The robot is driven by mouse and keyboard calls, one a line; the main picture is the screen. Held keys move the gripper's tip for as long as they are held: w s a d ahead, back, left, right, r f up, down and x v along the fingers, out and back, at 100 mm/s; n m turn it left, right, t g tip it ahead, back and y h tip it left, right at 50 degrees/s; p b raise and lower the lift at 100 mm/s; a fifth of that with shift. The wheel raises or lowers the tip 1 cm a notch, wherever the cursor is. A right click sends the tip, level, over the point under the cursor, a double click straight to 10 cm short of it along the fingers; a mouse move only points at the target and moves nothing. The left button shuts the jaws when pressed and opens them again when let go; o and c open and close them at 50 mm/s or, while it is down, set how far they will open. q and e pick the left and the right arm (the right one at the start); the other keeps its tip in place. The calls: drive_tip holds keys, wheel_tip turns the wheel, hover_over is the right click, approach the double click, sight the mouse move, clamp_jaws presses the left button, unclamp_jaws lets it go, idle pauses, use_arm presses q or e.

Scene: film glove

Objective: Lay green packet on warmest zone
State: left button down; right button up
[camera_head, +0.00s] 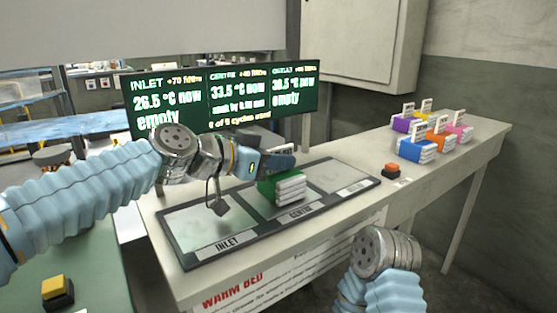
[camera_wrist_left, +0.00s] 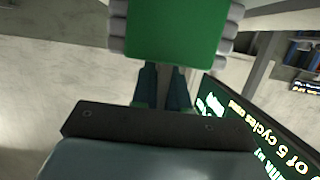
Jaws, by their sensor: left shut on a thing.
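The green packet (camera_head: 268,187), with white ribbed sides, is at the centre zone of the warm bed (camera_head: 247,232). I cannot tell whether it rests there or is just above. My left gripper (camera_head: 278,161) is shut on it from above. In the left wrist view the packet (camera_wrist_left: 178,28) is at the fingertips (camera_wrist_left: 164,72). The inlet zone (camera_head: 205,224) and outlet zone (camera_head: 340,175) are bare. The display (camera_head: 225,97) reads inlet 26.5 °C, empty; centre 33.5 °C; outlet empty, its first digits unclear. Only my right wrist shows, at the lower right.
Several colored packets (camera_head: 417,150) with tags stand at the bench's right. A red-orange button (camera_head: 391,170) sits between them and the bed. A yellow button (camera_head: 55,288) is on the green surface at lower left. The display stands close behind the bed.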

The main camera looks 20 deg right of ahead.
use_arm(q)
drive_tip(key=shift+f, duration=0.1)
drive_tip(key=c, duration=1.6)
unclamp_jaws()
drive_tip(key=o, duration=0.5)
drive_tip(key=shift+c, duration=0.2)
drive_tip(key=shift+r, duration=0.2)
drive_tip(key=b+v, duration=0.2)
drive_tip(key=v, duration=1)
drive_tip(key=shift+b, duration=0.4)
